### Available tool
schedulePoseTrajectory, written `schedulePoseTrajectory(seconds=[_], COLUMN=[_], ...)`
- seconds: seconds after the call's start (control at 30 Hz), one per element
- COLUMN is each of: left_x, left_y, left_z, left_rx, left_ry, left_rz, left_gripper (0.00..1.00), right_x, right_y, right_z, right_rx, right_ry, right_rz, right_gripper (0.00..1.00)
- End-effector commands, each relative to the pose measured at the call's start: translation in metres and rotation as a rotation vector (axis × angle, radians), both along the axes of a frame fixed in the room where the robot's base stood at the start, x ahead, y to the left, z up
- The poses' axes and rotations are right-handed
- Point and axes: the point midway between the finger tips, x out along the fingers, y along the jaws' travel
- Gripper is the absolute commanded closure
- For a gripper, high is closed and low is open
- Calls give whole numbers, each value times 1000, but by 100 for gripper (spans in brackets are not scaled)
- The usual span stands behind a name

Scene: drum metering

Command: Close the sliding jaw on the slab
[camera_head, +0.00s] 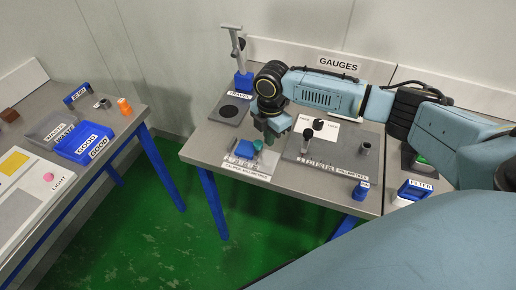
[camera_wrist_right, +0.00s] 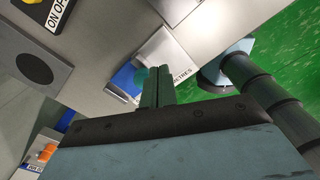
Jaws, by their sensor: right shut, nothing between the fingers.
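The caliper (camera_head: 247,168), a pale plate with a millimetre scale and label, lies near the front left of the gauge table. A blue block (camera_head: 243,150) stands on it, with a small teal round part (camera_head: 257,144) at its right. I cannot tell the slab and the sliding jaw apart clearly. My right gripper (camera_head: 270,140) is shut and empty, pointing down just right of the teal part. In the right wrist view its dark green fingers (camera_wrist_right: 157,82) are together and partly cover the caliper plate (camera_wrist_right: 172,60); the blue block (camera_wrist_right: 125,80) and teal part (camera_wrist_right: 141,75) show beside them. Contact is unclear.
To the right is a gauge plate (camera_head: 325,160) with a black dial part and a grey cylinder (camera_head: 363,149). A small blue block (camera_head: 361,190) is near the front edge.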

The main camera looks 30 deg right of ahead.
Motion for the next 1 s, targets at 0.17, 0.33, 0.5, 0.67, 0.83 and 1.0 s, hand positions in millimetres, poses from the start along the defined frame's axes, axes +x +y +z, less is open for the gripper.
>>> schedulePoseTrajectory(seconds=[0.17,0.33,0.5,0.67,0.83,1.0], left_x=[0,0,0,0,0,0], left_y=[0,0,0,0,0,0], left_z=[0,0,-2,-3,-4,-5], left_rx=[0,0,0,0,0,0], left_ry=[0,0,0,0,0,0], left_rz=[0,0,0,0,0,0], left_gripper=[64,64,64,64,64,64], right_x=[0,0,0,0,0,0], right_y=[0,0,0,0,0,0], right_z=[0,-2,-6,-11,-16,-21], right_rx=[0,0,1,1,1,1], right_ry=[0,0,1,1,1,0], right_rz=[0,0,0,0,-1,0], right_gripper=[100,100,100,100,100,100])
